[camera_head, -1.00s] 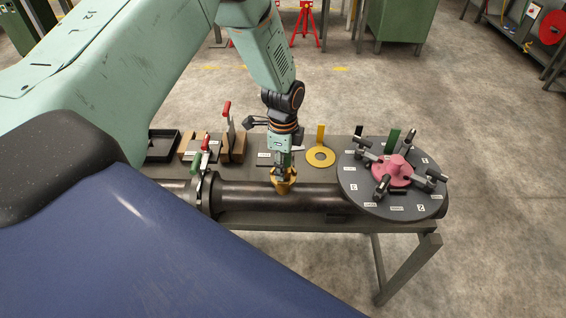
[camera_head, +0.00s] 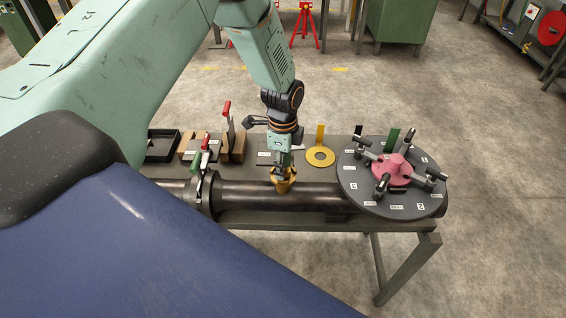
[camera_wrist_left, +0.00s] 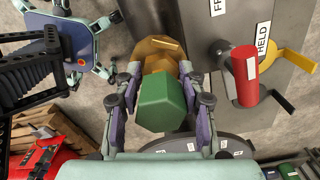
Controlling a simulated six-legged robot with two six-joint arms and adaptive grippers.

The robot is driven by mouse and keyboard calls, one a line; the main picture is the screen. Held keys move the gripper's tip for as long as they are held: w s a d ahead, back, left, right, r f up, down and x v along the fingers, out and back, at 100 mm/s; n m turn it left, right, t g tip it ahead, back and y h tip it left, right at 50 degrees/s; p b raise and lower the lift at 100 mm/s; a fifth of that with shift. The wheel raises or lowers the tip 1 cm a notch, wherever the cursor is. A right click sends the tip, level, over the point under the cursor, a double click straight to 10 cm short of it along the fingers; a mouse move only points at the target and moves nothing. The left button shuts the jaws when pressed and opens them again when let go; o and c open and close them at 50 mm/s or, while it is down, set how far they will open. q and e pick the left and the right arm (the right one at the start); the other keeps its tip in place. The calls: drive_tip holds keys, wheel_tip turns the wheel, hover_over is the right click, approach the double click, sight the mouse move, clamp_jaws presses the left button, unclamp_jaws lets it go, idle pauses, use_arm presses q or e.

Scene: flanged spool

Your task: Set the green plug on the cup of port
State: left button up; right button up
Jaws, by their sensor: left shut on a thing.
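The green plug (camera_wrist_left: 160,105) is a faceted green block between the fingers of my left gripper in the left wrist view. My left gripper (camera_wrist_left: 160,100) is shut on it. Just beyond the plug is the gold cup of the port (camera_wrist_left: 155,52). In the head view the gold cup (camera_head: 284,184) stands on top of the dark pipe. My left gripper (camera_head: 283,172) points down right at the cup there, and the plug is hidden or too small to make out. I cannot tell whether the plug touches the cup. My right gripper is not in view.
The dark pipe (camera_head: 250,197) runs along the bench to a round flange (camera_head: 352,200) with a pink hub (camera_head: 392,170) and several dark clamps. A yellow ring (camera_head: 320,156) lies behind the pipe. Red-handled clamps (camera_head: 227,108) stand left of my gripper.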

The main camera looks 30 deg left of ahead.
use_arm(q)
drive_tip(key=shift+s+f, duration=0.15)
drive_tip(key=shift+f, duration=0.05)
drive_tip(key=o, duration=1.4)
drive_tip(key=shift+w+f, duration=0.2)
drive_tip(key=shift+w, duration=0.05)
drive_tip(key=shift+s+r, duration=0.1)
drive_tip(key=shift+r, duration=0.05)
drive_tip(key=shift+r, duration=0.25)
wheel_tip(320, 180, up, 7)
drive_tip(key=shift+r, duration=0.2)
